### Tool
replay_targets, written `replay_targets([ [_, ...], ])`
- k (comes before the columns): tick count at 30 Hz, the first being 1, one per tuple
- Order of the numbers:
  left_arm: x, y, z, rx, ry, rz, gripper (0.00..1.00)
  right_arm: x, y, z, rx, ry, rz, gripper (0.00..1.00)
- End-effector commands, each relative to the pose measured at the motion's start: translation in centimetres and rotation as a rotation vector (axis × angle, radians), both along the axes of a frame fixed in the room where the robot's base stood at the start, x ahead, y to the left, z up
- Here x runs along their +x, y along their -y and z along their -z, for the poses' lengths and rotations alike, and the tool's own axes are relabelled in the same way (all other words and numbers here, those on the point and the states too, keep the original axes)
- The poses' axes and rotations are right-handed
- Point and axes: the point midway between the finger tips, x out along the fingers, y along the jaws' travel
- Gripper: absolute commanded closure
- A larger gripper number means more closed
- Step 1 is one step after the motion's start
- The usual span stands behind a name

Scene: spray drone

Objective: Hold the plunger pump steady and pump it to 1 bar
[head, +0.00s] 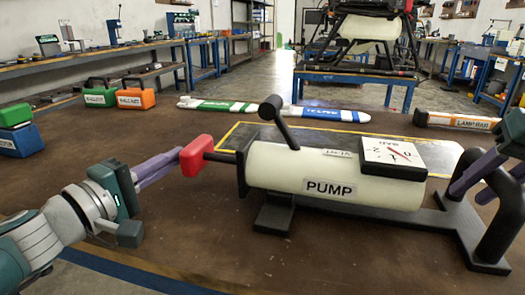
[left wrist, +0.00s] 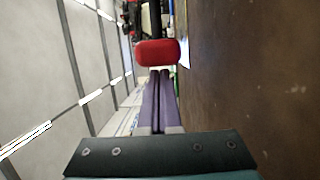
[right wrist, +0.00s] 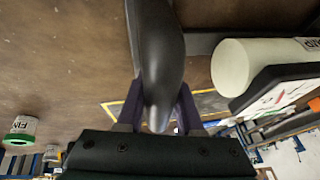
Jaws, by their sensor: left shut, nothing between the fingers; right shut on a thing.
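The pump (head: 330,175) is a cream cylinder labelled PUMP, lying on its side on a black stand on the table. A square dial (head: 392,152) marked BAR sits on its top right; I cannot read the value for certain. A red plunger handle (head: 196,155) sticks out at the left on a dark rod. My left gripper (head: 176,158) is shut and empty, its fingertips at the handle's outer end; contact is unclear. The handle also shows in the left wrist view (left wrist: 157,52). My right gripper (right wrist: 160,105) is shut on the stand's black grip (right wrist: 155,45) at the right.
A black lever (head: 277,112) marked VENT rises from the pump. Behind lie green and blue tubes (head: 275,109), with green and orange cases (head: 135,97) at the back left. A drone (head: 370,25) stands on a far bench. The table's front left is clear.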

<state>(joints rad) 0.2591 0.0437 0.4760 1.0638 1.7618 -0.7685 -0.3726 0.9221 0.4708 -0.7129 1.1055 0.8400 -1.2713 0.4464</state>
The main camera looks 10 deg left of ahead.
Motion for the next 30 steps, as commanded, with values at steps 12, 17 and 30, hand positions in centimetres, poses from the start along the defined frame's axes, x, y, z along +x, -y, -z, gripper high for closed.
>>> replay_targets([
  [12, -0.2, 4.3, 0.0, -0.005, 0.001, 0.006, 1.0, 0.0, 0.0, 0.1, 0.0, -0.003, 0.003, 1.0],
  [17, -0.3, 6.6, 0.0, -0.002, 0.0, 0.007, 1.0, 0.0, 0.0, 0.1, 0.001, -0.002, 0.002, 1.0],
  [30, -0.3, 6.7, 0.0, -0.001, 0.001, 0.007, 1.0, 0.0, -0.2, 0.1, 0.004, -0.002, -0.001, 1.0],
])
